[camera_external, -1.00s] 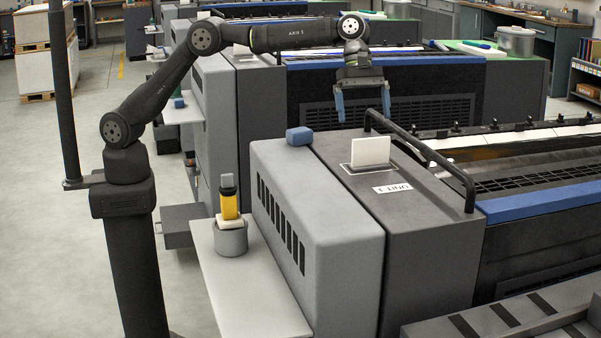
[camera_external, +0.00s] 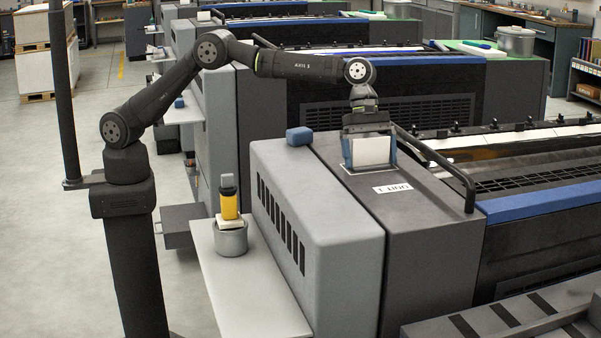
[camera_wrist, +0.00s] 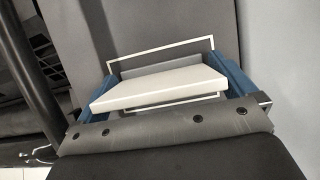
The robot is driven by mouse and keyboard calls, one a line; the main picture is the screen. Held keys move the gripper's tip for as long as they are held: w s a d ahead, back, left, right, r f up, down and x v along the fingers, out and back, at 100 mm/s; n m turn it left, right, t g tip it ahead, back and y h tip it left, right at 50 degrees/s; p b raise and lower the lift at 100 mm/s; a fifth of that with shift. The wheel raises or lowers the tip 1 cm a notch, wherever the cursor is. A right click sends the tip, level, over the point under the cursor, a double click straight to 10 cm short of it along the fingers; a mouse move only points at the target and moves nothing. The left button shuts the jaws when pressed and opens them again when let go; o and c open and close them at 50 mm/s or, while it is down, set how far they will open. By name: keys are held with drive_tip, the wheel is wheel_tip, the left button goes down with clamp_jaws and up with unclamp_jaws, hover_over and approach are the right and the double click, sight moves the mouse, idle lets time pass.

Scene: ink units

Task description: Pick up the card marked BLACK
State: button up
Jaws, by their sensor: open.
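A white card (camera_external: 371,151) stands upright in a white-outlined spot on top of the dark unit labelled UNIT 1. The side that shows is blank, so I cannot tell whether it is marked BLACK. My gripper (camera_external: 369,156) is lowered over the card, with a blue finger on each side of it. In the wrist view the card (camera_wrist: 158,88) lies between the blue fingers of my gripper (camera_wrist: 160,88), seen from above. The fingers are open; I cannot tell whether either touches the card.
A dark handrail (camera_external: 435,160) runs just right of my gripper. A blue block (camera_external: 299,136) sits on the unit's top to the left. A grey pot (camera_external: 230,238) with a yellow item stands on the side shelf (camera_external: 245,295). A UNIT 1 label (camera_external: 393,189) lies in front.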

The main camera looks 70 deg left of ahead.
drive_tip(key=c, duration=0.7)
drive_tip(key=shift+r, duration=0.15)
